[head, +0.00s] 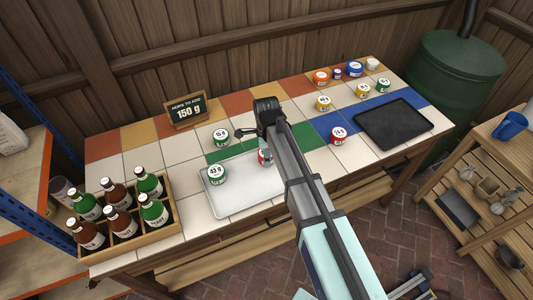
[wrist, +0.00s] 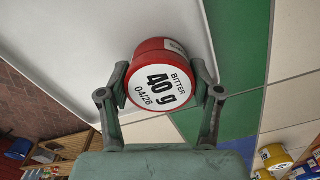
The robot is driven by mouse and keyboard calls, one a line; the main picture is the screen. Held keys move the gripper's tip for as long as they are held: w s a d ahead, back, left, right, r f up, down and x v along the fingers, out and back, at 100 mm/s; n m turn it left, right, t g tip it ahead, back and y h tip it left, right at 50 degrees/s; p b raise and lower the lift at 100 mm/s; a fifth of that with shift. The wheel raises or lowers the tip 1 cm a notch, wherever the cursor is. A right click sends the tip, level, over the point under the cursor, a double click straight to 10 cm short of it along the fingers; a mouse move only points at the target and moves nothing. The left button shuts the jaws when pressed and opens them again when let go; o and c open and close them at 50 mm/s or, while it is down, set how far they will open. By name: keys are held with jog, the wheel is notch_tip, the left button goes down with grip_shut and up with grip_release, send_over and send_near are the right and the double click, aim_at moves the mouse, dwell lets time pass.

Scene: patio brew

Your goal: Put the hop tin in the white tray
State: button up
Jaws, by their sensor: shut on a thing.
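My gripper (wrist: 162,84) is shut on a red tin (wrist: 160,86) with a white lid label reading "BITTER 40 g 04/28". In the head view the red tin (head: 263,157) is partly hidden behind my arm, at the back right part of the white tray (head: 240,194). In the wrist view the tray (wrist: 75,45) lies behind the tin, with its edge near the tin's right side. I cannot tell whether the tin touches the tray. A green tin marked 43 g (head: 216,174) stands in the tray's left part.
A sign (head: 187,111) reads "HOPS TO ADD 150 g". A green tin (head: 220,137) stands behind the tray, and a red 74 g tin (head: 338,136) right of my arm. A bottle crate (head: 172,224) is left, a black tray (head: 394,124) right. Several tins stand at the back right.

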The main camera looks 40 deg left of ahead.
jog(key=o, duration=1.1)
jog(key=shift+o, duration=0.2)
notch_tip(320, 180, up, 12)
jog(key=b, duration=0.2)
jog(key=shift+r, duration=0.15)
